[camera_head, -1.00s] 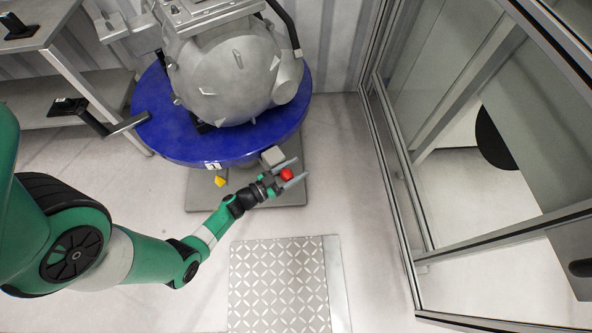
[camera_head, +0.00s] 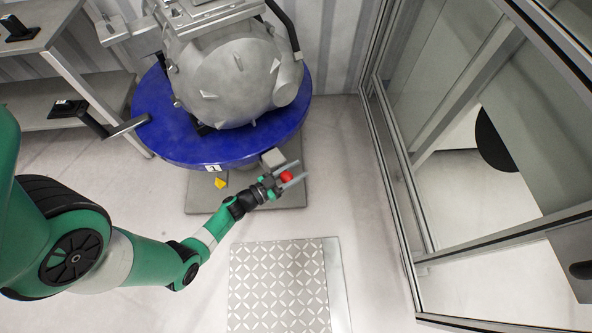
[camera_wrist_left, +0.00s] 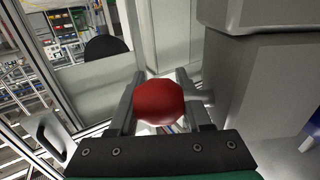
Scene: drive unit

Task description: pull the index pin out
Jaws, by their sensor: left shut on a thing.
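The index pin shows as a red round knob (camera_head: 286,176) beside a grey block (camera_head: 273,158) at the front edge of the blue round turntable (camera_head: 180,130). My left gripper (camera_head: 290,176) has its two fingers on either side of the red knob and is shut on it. In the left wrist view the red knob (camera_wrist_left: 158,101) sits between the fingers, and a short grey shaft runs from it towards the grey housing (camera_wrist_left: 270,75) on the right. How far the shaft sits in the housing is hidden. My right gripper is not in view.
A grey cast drive unit (camera_head: 235,75) stands on the turntable. A patterned floor plate (camera_head: 280,285) lies in front. A glazed metal frame (camera_head: 405,190) stands on the right, and a grey shelf (camera_head: 100,95) on the left. Floor between gripper and frame is clear.

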